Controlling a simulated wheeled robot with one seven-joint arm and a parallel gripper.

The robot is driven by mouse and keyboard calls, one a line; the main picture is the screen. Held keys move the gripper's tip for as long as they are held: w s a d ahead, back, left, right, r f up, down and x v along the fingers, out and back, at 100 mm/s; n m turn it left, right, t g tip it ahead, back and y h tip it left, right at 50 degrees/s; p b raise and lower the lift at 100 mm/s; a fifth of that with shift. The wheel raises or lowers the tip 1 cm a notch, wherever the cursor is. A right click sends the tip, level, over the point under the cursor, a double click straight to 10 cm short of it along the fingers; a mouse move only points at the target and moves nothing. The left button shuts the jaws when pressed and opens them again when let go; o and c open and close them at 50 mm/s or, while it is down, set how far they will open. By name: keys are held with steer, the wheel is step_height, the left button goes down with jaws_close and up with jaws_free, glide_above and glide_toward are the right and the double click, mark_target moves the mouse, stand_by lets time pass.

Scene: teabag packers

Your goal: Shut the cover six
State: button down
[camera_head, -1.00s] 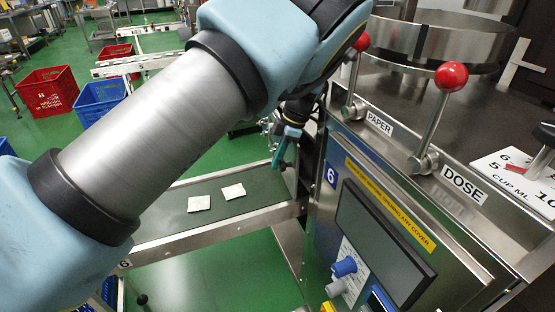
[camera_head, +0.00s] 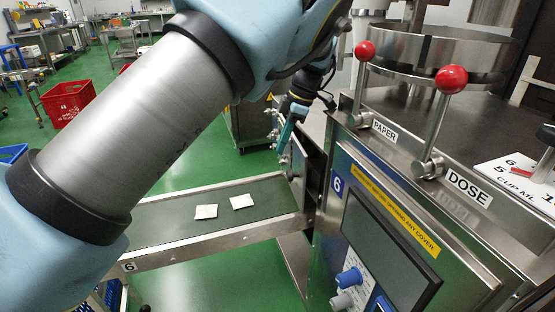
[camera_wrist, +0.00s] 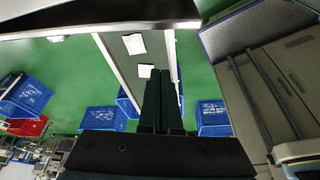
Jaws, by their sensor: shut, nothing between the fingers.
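The machine marked 6 (camera_head: 337,185) stands at the right in the head view. A narrow metal panel, apparently the cover (camera_head: 299,172), stands out at the machine's left side, by the end of the belt, with a dark gap between it and the body. My gripper (camera_head: 284,145) is just left of this panel, above the belt's far edge, pointing down. Whether it touches the panel I cannot tell. In the wrist view, my gripper's two dark fingers (camera_wrist: 160,76) are together and empty.
A belt (camera_head: 165,231) with two white teabags (camera_head: 206,212) runs left from the machine. Levers with red knobs (camera_head: 451,79) stand on the machine's top. A red crate (camera_head: 67,103) is on the floor at left; blue crates (camera_wrist: 213,117) show in the wrist view.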

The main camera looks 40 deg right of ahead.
steer(key=w+a+f+m+t+h+p, duration=0.25)
steer(key=w+a+m, duration=0.5)
steer(key=w, duration=0.55)
steer(key=s+a+r+m+g+h+p, duration=0.1)
steer(key=s+a+m+g+h+p, duration=0.2)
steer(key=s+m+h, duration=0.65)
steer(key=s+d+f+y+p, duration=0.1)
steer(key=s+d+f+p, duration=0.1)
steer(key=d+f, duration=0.5)
steer(key=shift+s+d+f+m+g+y, duration=0.3)
steer(key=shift+s+d+f+m+g, duration=0.15)
steer(key=shift+s+d, duration=0.5)
steer(key=shift+w+d, duration=0.1)
steer(key=shift+d, duration=0.1)
